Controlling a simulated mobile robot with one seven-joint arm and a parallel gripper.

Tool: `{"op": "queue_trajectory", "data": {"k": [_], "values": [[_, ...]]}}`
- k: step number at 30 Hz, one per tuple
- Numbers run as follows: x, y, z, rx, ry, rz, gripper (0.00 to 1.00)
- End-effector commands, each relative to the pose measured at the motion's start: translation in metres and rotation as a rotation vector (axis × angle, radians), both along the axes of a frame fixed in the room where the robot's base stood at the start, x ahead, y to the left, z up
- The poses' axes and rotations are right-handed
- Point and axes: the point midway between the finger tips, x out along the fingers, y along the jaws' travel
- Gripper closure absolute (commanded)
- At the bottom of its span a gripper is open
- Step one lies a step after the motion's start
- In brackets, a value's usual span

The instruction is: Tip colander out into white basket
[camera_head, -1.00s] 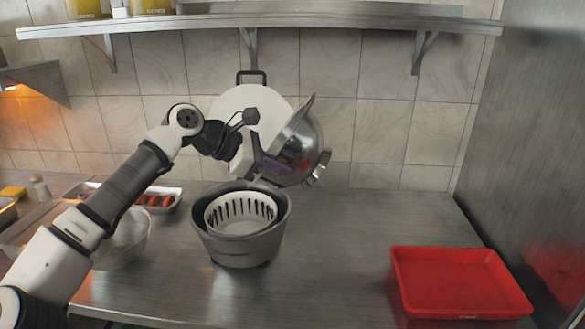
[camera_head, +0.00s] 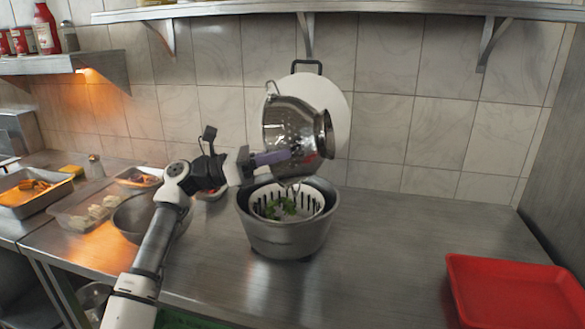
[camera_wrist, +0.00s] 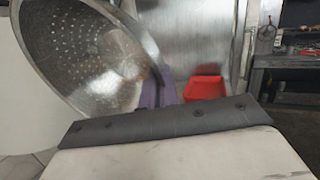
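The metal colander (camera_head: 288,118) is tipped steeply on its side above the white basket (camera_head: 260,200). It also shows in the wrist view (camera_wrist: 85,60), where the visible part of its perforated inside looks empty. My gripper (camera_head: 270,158), with purple fingers, is shut on the colander at its edge; the exact contact is hard to see. The slotted white basket sits inside a grey bowl (camera_head: 287,240) on the steel counter. Green leaves (camera_head: 284,207) lie in the basket.
A red tray (camera_head: 510,296) lies at the right of the counter. A metal bowl (camera_head: 138,222) stands left, partly behind my arm. A white round board (camera_head: 335,95) leans at the wall behind the colander. The counter between grey bowl and red tray is clear.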

Motion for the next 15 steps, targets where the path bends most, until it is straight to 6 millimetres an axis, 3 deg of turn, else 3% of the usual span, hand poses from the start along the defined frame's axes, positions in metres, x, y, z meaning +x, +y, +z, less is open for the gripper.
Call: {"op": "queue_trajectory", "data": {"k": [15], "values": [[0.017,0.053,-0.026,-0.391,0.126,-0.001,1.00]]}}
